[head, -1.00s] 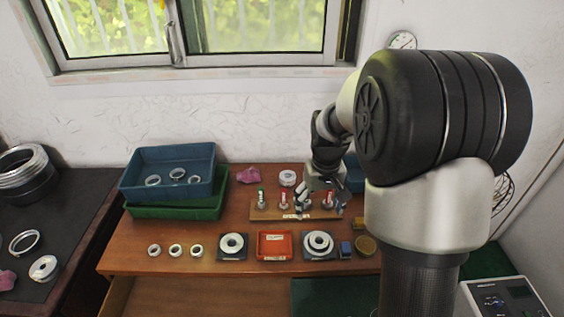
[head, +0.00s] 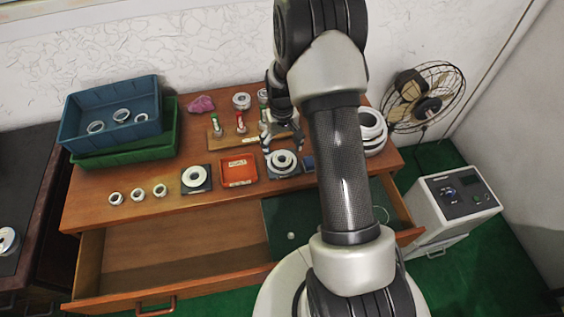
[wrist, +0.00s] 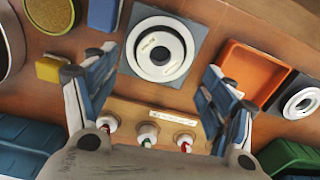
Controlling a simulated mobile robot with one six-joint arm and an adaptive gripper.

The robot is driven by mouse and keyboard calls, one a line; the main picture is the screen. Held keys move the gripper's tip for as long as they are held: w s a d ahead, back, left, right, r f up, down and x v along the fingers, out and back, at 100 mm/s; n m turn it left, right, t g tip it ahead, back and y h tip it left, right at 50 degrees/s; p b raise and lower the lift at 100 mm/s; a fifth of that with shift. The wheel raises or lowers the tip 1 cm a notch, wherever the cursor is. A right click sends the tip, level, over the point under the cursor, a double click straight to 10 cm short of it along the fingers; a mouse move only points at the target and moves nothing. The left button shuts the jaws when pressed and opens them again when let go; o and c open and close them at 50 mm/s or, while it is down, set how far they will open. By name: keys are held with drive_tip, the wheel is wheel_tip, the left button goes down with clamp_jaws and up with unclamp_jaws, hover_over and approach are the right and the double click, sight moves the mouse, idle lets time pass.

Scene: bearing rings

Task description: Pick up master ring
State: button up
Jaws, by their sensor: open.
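No readable label tells me which ring is the master ring. A white and grey stepped ring (head: 283,161) lies flat on a dark square pad at the bench's front right; it also shows in the wrist view (wrist: 158,49). A wooden rack (head: 222,139) behind it holds three upright pegs with red or green tops; it also shows in the wrist view (wrist: 128,112). My gripper (head: 281,140) is open and empty above the rack's right part. In the wrist view (wrist: 152,80) its fingers stand apart on either side of the rack, with the stepped ring beyond them.
An orange tray (head: 239,170) and a second padded ring (head: 195,178) lie left of the stepped ring. Three small rings sit farther left. A blue bin (head: 110,116) with rings rests on a green bin. An open drawer (head: 170,258) juts out in front.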

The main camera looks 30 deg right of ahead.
sight(282, 162)
wheel_tip(282, 162, down, 6)
drive_tip(key=shift+r+b, duration=0.1)
drive_tip(key=shift+b, duration=0.95)
drive_tip(key=shift+c, duration=0.6)
